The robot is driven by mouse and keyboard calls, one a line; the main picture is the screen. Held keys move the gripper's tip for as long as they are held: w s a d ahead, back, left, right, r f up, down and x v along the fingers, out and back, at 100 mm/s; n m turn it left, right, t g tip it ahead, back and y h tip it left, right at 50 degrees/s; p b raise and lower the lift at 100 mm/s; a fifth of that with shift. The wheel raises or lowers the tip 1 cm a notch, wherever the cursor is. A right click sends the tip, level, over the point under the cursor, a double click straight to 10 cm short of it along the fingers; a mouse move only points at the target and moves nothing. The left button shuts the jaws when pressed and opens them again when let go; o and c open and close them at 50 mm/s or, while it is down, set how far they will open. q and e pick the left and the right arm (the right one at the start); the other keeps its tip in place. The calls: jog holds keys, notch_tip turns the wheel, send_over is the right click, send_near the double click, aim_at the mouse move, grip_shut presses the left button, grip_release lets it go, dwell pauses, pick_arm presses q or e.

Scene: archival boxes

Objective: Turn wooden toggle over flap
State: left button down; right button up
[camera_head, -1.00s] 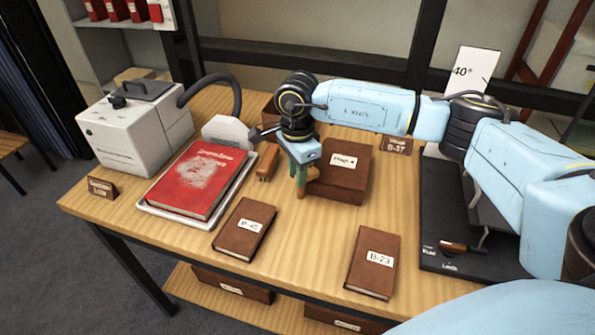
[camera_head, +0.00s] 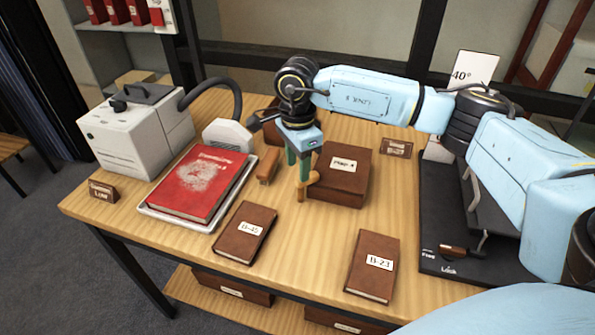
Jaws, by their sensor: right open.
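A brown archival box (camera_head: 342,186) with a white label stands near the middle of the table. A small tan wooden toggle (camera_head: 312,179) shows at its left front edge. My right gripper (camera_head: 299,175) points down just left of the box. It is open, with its green fingers beside the toggle. A finger overlaps the toggle in this view, so I cannot tell whether they touch. The flap's edge behind the fingers is hidden. My left gripper is not in view.
A brown-handled brush (camera_head: 267,166) lies left of the gripper. A red dusty book (camera_head: 203,183) lies on a tray (camera_head: 158,213). Books B-45 (camera_head: 244,232) and B-23 (camera_head: 373,266) lie in front. Bare table separates the front books.

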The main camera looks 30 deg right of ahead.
aim_at(297, 179)
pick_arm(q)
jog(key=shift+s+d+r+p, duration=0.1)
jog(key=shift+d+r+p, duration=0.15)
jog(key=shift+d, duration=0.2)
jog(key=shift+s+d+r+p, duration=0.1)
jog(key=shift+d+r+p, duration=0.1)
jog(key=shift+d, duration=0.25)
pick_arm(e)
notch_tip(297, 179, up, 10)
jog(key=shift+f, duration=0.15)
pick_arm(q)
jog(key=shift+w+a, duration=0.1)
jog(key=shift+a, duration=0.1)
